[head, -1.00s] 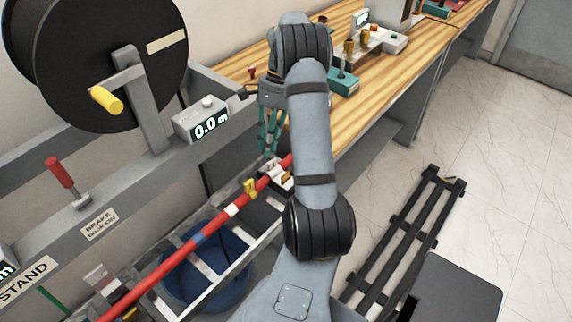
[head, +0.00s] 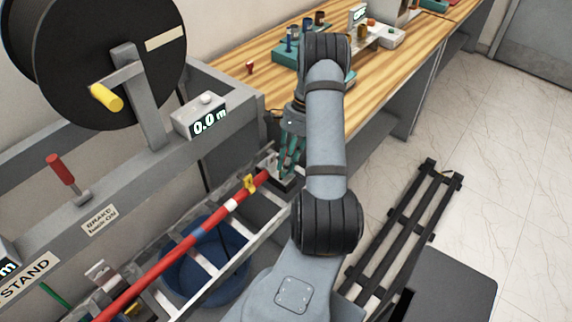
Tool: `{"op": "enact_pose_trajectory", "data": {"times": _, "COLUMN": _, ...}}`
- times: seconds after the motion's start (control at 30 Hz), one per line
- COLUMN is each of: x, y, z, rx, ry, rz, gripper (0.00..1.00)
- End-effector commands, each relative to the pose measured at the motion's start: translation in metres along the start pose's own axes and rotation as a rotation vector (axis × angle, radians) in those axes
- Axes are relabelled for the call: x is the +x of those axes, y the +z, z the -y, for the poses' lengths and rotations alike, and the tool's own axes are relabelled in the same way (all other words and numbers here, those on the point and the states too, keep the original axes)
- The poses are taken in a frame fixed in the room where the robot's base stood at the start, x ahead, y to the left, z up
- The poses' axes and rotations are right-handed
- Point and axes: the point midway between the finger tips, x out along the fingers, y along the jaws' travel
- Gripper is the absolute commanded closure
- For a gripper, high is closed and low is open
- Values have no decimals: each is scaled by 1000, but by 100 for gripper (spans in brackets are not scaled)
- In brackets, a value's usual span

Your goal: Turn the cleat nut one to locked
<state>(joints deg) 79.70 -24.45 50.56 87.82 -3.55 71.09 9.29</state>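The red cable (head: 165,262) runs along the ladder-like tray, with white, blue and yellow bands on it. A pale cleat (head: 270,163) sits at the cable's far end, partly hidden behind my gripper. Another cleat (head: 101,274) is at the near left end. Which one is number one cannot be read, and no nut shows clearly. My gripper (head: 285,172) points down with its teal fingers at the far cleat. The fingertips overlap the cleat in the picture; contact and finger gap are too small to tell.
A cable drum (head: 95,60) and stand frame (head: 150,175) are at left, with a 0.0 m display (head: 208,122). A wooden bench (head: 375,85) with tools stands behind my arm. A blue tub (head: 205,270) is below the tray. A black rack (head: 405,235) is at right.

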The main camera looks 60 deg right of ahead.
Motion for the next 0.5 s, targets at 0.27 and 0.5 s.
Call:
{"op": "enact_pose_trajectory", "data": {"times": 0.27, "x": 3, "y": 0, "z": 0, "rx": 0, "ry": -1, "rz": -1, "gripper": 80}}
{"op": "enact_pose_trajectory", "data": {"times": 0.5, "x": 2, "y": 0, "z": 0, "rx": 0, "ry": -1, "rz": -1, "gripper": 92}}
